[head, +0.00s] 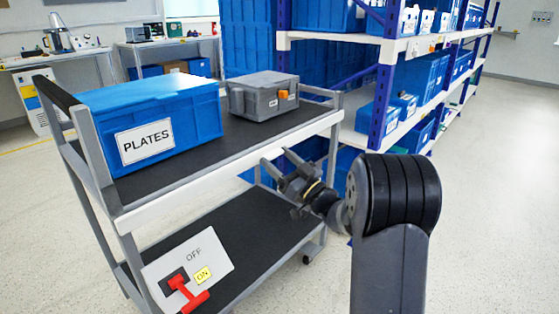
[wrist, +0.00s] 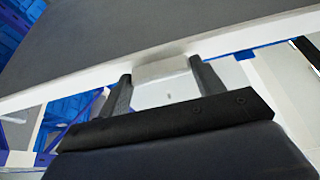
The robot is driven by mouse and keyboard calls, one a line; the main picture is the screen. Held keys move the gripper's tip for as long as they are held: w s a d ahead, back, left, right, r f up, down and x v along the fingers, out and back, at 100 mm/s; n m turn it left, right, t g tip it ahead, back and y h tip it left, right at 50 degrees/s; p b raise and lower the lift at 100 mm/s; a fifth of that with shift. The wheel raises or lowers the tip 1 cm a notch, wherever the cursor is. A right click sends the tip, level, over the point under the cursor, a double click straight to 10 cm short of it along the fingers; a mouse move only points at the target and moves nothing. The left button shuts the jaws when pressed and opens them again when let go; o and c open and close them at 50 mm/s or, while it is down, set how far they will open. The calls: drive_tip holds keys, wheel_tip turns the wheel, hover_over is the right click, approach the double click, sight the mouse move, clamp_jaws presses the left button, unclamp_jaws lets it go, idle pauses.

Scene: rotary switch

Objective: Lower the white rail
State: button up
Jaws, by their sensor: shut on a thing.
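The white rail (head: 215,175) runs along the near long edge of the cart's upper shelf. It also shows in the wrist view (wrist: 60,93) as a pale strip along the dark shelf top. My gripper (head: 278,160) is at the right part of the rail, reaching from the right. In the wrist view my gripper (wrist: 160,80) has its dark fingers on either side of a pale block-like part of the rail and is shut on it. The rail stands at the level of the upper shelf. The exact finger contact is small in the head view.
On the cart's upper shelf are a blue PLATES bin (head: 150,120) and a grey case (head: 262,95). A switch panel (head: 190,270) with a red handle and OFF and ON labels is at the cart's lower front. Blue shelving (head: 385,90) stands behind. Floor at right is clear.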

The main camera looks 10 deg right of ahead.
drive_tip(key=shift+f, duration=0.3)
drive_tip(key=o, duration=1)
drive_tip(key=shift+c, duration=0.2)
drive_tip(key=o, duration=0.4)
drive_tip(key=shift+r, duration=0.1)
drive_tip(key=shift+s, duration=0.1)
drive_tip(key=p+v, duration=0.1)
drive_tip(key=v, duration=0.9)
drive_tip(key=shift+s+d+p, duration=0.25)
drive_tip(key=shift+p, duration=0.15)
